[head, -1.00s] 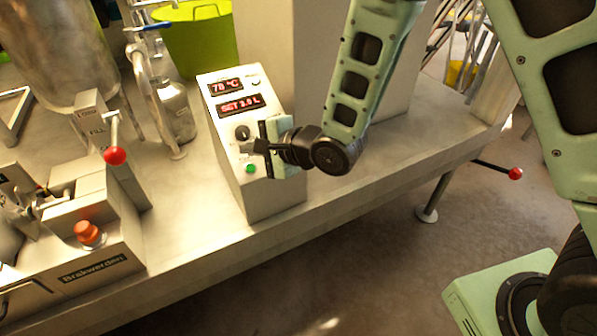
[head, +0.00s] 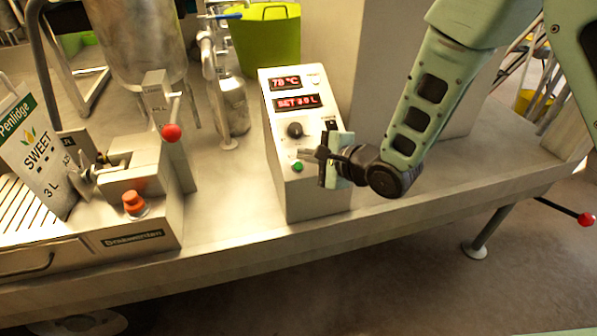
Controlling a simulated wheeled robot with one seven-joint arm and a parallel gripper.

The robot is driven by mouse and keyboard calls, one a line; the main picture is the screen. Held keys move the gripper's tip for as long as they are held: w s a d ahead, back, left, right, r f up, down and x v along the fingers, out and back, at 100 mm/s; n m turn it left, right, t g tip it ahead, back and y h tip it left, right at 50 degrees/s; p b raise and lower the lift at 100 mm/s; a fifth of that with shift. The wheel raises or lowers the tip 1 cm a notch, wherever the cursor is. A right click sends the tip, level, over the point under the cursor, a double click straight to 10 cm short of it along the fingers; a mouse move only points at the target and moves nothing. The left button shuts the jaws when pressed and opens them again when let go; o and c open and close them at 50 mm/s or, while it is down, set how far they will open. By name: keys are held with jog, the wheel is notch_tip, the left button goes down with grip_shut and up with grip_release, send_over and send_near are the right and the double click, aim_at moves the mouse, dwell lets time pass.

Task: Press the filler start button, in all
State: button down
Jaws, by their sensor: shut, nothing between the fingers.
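A grey control box (head: 308,190) stands on the bench, with a black knob (head: 295,130) and a green button (head: 298,167) below it on its sloped face. My gripper (head: 307,154) is shut and empty, held in front of the box face. Its tips are just above and right of the green button, below the knob; I cannot tell whether they touch the face. An orange-red mushroom button (head: 134,203) sits on the filler block (head: 155,225) at left. Which button is the filler start cannot be read.
Red displays (head: 297,102) show 78 °C and SET 3.0 L. A red-knobbed lever (head: 172,132) rises behind the filler. A metal bottle (head: 234,107) and green bucket (head: 264,45) stand behind. The bench front is clear.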

aim_at(298, 166)
jog(key=shift+w+a+f+b, duration=0.1)
jog(key=shift+w+f+b, duration=0.2)
jog(key=shift+f, duration=0.3)
jog(key=shift+w+a+f+b, duration=0.1)
jog(key=shift+w+f+b, duration=0.2)
jog(key=shift+f, duration=0.3)
jog(key=shift+w+a+f+b, duration=0.1)
jog(key=shift+w+f+b, duration=0.2)
jog(key=shift+f, duration=0.3)
dwell(0.7)
jog(key=shift+w+f, duration=0.2)
jog(key=shift+f, duration=0.1)
jog(key=shift+w+f+b, duration=0.15)
jog(key=shift+f+b, duration=0.2)
jog(key=shift+b, duration=0.05)
dwell(0.5)
jog(key=shift+r, duration=0.15)
dwell(0.3)
jog(key=shift+s+r+p, duration=0.35)
jog(key=shift+r+p, duration=0.2)
jog(key=shift+d+r, duration=0.1)
